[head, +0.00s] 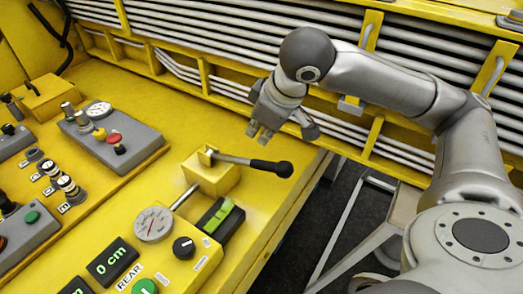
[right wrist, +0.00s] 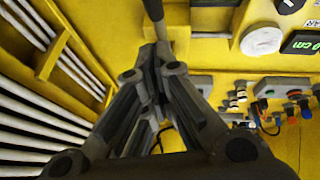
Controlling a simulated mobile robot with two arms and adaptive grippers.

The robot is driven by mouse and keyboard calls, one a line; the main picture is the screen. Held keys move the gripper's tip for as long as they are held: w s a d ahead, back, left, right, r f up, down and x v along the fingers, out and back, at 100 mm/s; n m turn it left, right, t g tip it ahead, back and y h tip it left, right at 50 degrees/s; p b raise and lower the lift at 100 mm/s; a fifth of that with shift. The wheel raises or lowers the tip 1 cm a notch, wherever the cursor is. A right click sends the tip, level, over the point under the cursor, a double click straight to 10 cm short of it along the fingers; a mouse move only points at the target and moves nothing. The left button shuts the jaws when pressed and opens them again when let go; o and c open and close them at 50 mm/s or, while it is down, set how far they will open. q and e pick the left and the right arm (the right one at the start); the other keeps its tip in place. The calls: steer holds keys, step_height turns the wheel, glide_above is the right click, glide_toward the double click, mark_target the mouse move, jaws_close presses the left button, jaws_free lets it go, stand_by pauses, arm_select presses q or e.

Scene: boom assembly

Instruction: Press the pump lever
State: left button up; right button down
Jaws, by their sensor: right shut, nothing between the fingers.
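The pump lever (head: 270,166) is a metal rod with a black knobbed grip, pointing right and slightly down from a yellow block (head: 211,176) on the yellow console. In the right wrist view the lever's black grip (right wrist: 153,10) shows at the top, just beyond the fingertips. My right gripper (head: 260,131) is above and behind the lever in the head view, apart from it. Its fingers come together in the right wrist view (right wrist: 155,60), shut with nothing between them. My left gripper is not in view.
A round gauge (head: 154,223), a black knob (head: 184,247) and a green rocker switch (head: 219,216) sit in front of the lever. A grey control box (head: 112,140) stands to the left. White pipes and a yellow rail (head: 203,76) run behind. The console edge drops off to the right.

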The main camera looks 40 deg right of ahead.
mark_target(255, 161)
steer(key=f, duration=0.2)
steer(key=w+f, duration=0.1)
steer(key=f, duration=0.1)
steer(key=d+f+p, duration=0.1)
steer(key=f, duration=0.1)
steer(key=shift+w+f, duration=0.15)
steer(key=shift+f, duration=0.25)
steer(key=shift+s+d+f, duration=0.1)
steer(key=shift+s+f, duration=0.1)
steer(key=shift+f, duration=0.2)
steer(key=shift+w+f, duration=0.1)
